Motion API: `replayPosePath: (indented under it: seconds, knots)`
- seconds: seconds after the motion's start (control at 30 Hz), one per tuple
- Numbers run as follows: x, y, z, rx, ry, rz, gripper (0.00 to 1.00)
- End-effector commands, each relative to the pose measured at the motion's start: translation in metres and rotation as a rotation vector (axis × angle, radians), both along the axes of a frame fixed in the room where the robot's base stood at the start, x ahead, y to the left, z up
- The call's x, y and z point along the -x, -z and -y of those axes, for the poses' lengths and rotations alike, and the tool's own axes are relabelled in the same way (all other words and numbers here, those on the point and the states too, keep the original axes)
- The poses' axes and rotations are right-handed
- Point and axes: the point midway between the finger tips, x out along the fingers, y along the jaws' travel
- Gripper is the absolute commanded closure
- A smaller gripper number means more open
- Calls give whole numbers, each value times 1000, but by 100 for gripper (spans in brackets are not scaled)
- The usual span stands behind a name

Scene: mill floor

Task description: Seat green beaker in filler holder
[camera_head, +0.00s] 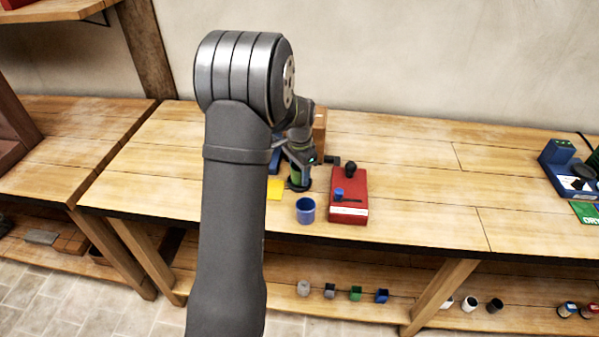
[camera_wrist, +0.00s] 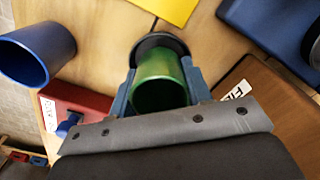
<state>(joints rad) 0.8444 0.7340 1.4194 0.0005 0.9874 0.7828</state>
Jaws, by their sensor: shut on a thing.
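The green beaker (camera_wrist: 158,88) is between the two blue-grey fingers of my gripper (camera_wrist: 162,80) in the wrist view, and the gripper is shut on it. Its open mouth faces the wrist camera. In the head view my gripper (camera_head: 298,157) is low over the bench, and the green beaker (camera_head: 295,174) shows only in part. A dark round ring (camera_wrist: 160,40) shows around the beaker's far end; it looks like the holder. I cannot tell whether the beaker's base is inside it or just above. A brown block (camera_wrist: 270,100) with a partly hidden "FI" label stands beside the gripper.
A blue cup (camera_head: 305,211) stands upright in front, near the bench edge. A red box (camera_head: 348,197) with a black knob is to its right. A blue object (camera_wrist: 275,22) is close by.

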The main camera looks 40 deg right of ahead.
Motion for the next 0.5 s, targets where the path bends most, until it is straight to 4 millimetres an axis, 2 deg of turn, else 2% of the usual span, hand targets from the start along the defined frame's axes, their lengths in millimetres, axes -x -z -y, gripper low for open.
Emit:
replayPosePath:
  seconds: [0.5]
  knots:
    - [0, 5, 0, 0, 0, 0, 81]
